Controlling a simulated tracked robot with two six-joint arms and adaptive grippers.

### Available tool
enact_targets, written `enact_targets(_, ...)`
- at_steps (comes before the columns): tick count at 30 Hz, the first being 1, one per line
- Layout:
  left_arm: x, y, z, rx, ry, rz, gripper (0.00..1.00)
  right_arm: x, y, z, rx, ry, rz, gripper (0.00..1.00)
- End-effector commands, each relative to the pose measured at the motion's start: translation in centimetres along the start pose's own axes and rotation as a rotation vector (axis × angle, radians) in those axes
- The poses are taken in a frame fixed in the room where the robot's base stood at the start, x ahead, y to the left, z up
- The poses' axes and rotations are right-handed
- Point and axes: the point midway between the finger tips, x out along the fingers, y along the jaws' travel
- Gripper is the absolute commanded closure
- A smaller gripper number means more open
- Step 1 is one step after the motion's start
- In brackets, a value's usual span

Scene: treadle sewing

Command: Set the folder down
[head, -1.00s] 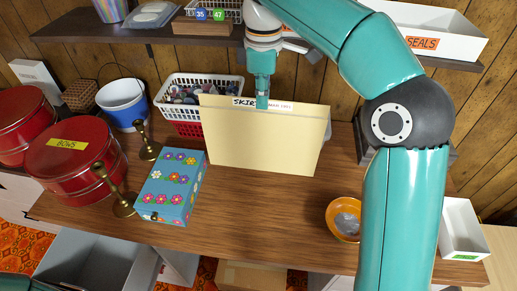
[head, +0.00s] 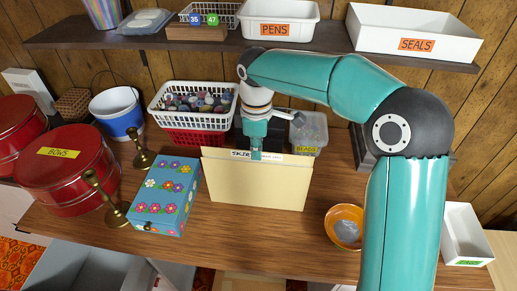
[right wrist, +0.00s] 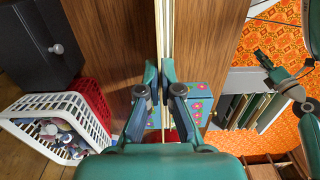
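The cream folder (head: 256,187) stands upright over the middle of the wooden table, its label strip along the top edge. My right gripper (head: 256,153) is shut on the middle of that top edge. In the right wrist view the folder (right wrist: 164,45) shows edge-on as thin pale sheets between the fingers of the right gripper (right wrist: 164,78). The folder's lower edge is close to the tabletop; I cannot tell whether it touches. My left gripper is out of the head view. A teal and dark arm part, probably my left gripper (right wrist: 268,62), shows small in the right wrist view.
The flowered blue box (head: 167,194) and brass candlesticks (head: 106,200) stand left of the folder. The orange bowl (head: 345,226) is to its right. Behind are the white basket (head: 160,117) and beads container (head: 312,131). The table (head: 250,241) is bare in front.

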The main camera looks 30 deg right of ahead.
Motion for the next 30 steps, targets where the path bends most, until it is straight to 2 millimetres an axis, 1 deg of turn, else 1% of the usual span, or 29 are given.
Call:
enact_targets(5,0.0,0.0,0.0,0.0,0.0,0.0,0.6,-0.1,0.0,0.0,0.0,0.0,0.001,1.0)
enact_targets(8,0.2,-0.1,0.0,0.0,0.0,0.0,0.6,0.2,0.0,0.0,0.0,0.0,0.001,1.0)
enact_targets(9,0.1,0.0,0.0,0.0,0.0,0.0,0.6,0.1,0.0,0.0,0.0,0.0,0.001,0.91)
enact_targets(13,0.1,0.0,0.0,0.0,0.0,0.0,0.6,0.1,0.0,0.0,0.0,0.0,0.0,0.69)
enact_targets(23,0.0,0.0,0.0,0.0,0.0,0.0,0.6,0.0,0.0,0.1,0.001,0.0,0.001,0.69)
enact_targets(26,-0.1,0.0,0.0,0.0,0.0,0.0,0.6,-0.6,0.1,0.1,0.001,0.001,0.002,0.69)
enact_targets(30,-0.2,0.1,0.0,0.0,0.0,0.0,0.6,-2.5,0.1,0.0,0.001,0.002,0.004,0.69)
